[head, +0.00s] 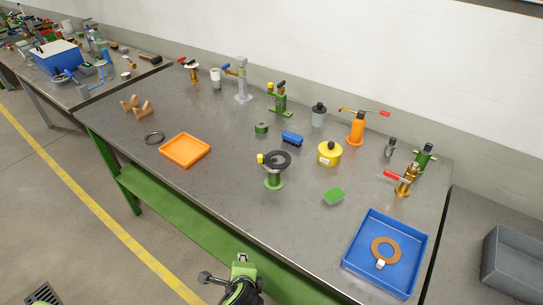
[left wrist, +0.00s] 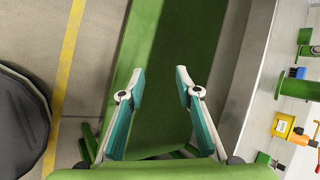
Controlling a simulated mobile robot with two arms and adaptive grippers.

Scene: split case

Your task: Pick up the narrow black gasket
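A thin black ring (head: 148,142), the narrow black gasket, lies flat on the grey workbench (head: 225,190) at its left part, left of an orange tray. A wider black ring (head: 288,156) sits on top of a green stand (head: 273,182) near the bench's middle. My left gripper (left wrist: 160,82) is open and empty in the left wrist view, in front of the bench's green lower shelf and away from both rings. A green and black part of my arm shows at the bottom of the head view. My right gripper is not seen.
The orange tray (head: 185,161) is empty. Wooden blocks (head: 145,109) stand behind the thin ring. A yellow can (head: 329,158) and several valves stand farther right. Bench space around the thin ring is clear.

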